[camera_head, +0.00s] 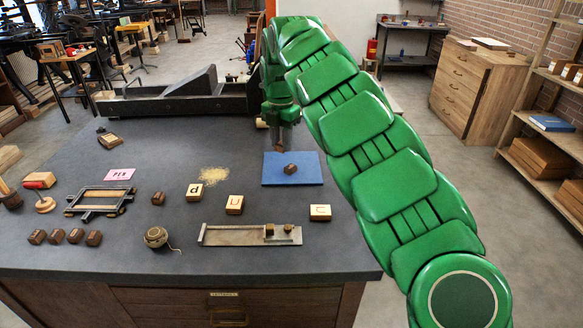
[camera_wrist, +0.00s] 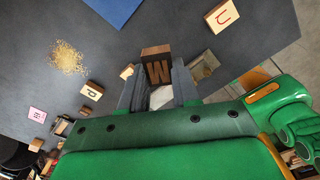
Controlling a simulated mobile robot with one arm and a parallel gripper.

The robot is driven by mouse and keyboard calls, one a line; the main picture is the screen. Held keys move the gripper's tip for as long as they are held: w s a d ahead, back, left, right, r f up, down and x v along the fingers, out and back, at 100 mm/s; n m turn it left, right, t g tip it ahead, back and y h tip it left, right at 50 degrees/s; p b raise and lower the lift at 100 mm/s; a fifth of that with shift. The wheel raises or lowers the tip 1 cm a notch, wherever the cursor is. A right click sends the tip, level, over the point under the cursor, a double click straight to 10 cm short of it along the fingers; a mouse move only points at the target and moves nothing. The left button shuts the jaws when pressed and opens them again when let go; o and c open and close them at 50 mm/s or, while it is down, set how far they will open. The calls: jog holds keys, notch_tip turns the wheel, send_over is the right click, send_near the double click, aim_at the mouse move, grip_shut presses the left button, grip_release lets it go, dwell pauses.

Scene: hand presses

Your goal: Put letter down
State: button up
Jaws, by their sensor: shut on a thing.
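My gripper (camera_wrist: 157,84) is shut on a dark wooden letter block (camera_wrist: 157,67). In the head view my gripper (camera_head: 280,138) points down near the back edge of the blue mat (camera_head: 275,177). A small brown block (camera_head: 290,169) shows over the mat; I cannot tell whether it rests there. The wrist view shows a corner of the blue mat (camera_wrist: 113,8) at the top.
Pale letter blocks d (camera_head: 194,192), u (camera_head: 234,205) and c (camera_head: 320,212) stand on the table. A metal composing stick (camera_head: 225,236) holds small blocks near the front. A metal frame (camera_head: 99,200) and a ball of string (camera_head: 156,236) are at left. A long press bed (camera_head: 180,100) stands behind.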

jog(key=d+f+n, duration=0.2)
jog(key=d+n, duration=0.4)
jog(key=d, duration=0.1)
jog(key=n, duration=0.1)
send_near(300, 170)
jog(key=shift+s+f, duration=0.25)
dwell(2.0)
jog(key=shift+w+f, duration=0.25)
jog(key=shift+f, duration=1.55)
